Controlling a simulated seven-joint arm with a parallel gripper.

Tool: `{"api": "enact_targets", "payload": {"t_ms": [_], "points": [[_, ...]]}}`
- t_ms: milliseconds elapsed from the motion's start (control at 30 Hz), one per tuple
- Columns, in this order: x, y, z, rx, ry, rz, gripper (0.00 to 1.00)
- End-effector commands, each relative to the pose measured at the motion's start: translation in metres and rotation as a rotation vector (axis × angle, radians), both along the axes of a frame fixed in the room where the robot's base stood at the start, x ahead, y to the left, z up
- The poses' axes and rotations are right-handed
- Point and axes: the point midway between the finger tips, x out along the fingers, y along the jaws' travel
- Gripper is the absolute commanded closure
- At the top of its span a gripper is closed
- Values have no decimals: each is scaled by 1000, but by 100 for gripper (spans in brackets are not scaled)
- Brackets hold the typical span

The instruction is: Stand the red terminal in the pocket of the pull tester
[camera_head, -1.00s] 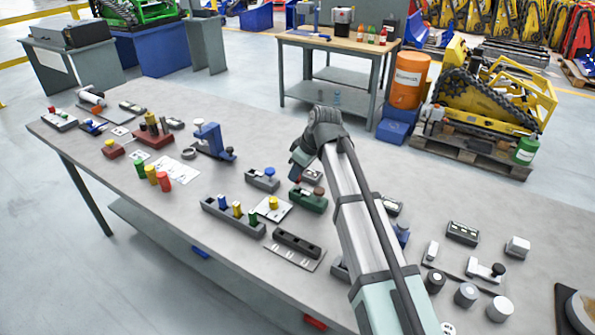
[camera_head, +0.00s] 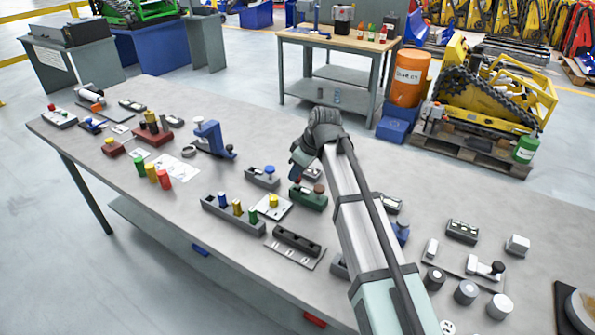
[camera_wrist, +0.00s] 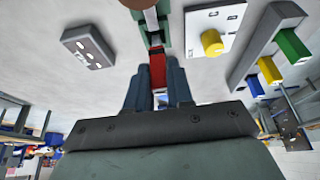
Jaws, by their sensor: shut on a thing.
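The red terminal (camera_wrist: 157,72) is between the two fingers of my gripper (camera_wrist: 158,82) in the wrist view. My gripper is shut on it, and its far end points at the green fixture (camera_wrist: 166,30), which looks like the pull tester. I cannot tell whether the terminal touches the fixture or is in its pocket. In the head view the green pull tester (camera_head: 311,201) with a brown knob stands on the table, just below and right of my gripper (camera_head: 295,173). The terminal is hidden there.
A grey labelled block (camera_wrist: 87,47) lies left of the fixture in the wrist view. On the right are a yellow peg (camera_wrist: 212,42) on a white plate and a dark rack (camera_wrist: 247,62) with coloured pegs. A grey fixture with a blue knob (camera_head: 269,170) stands close left of my gripper.

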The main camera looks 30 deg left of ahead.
Motion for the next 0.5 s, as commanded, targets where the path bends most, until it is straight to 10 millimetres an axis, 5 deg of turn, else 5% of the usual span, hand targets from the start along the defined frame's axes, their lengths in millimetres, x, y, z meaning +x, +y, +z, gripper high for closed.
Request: {"api": "enact_targets", "payload": {"t_ms": [500], "points": [[0,0,-7,0,0,0,100]]}}
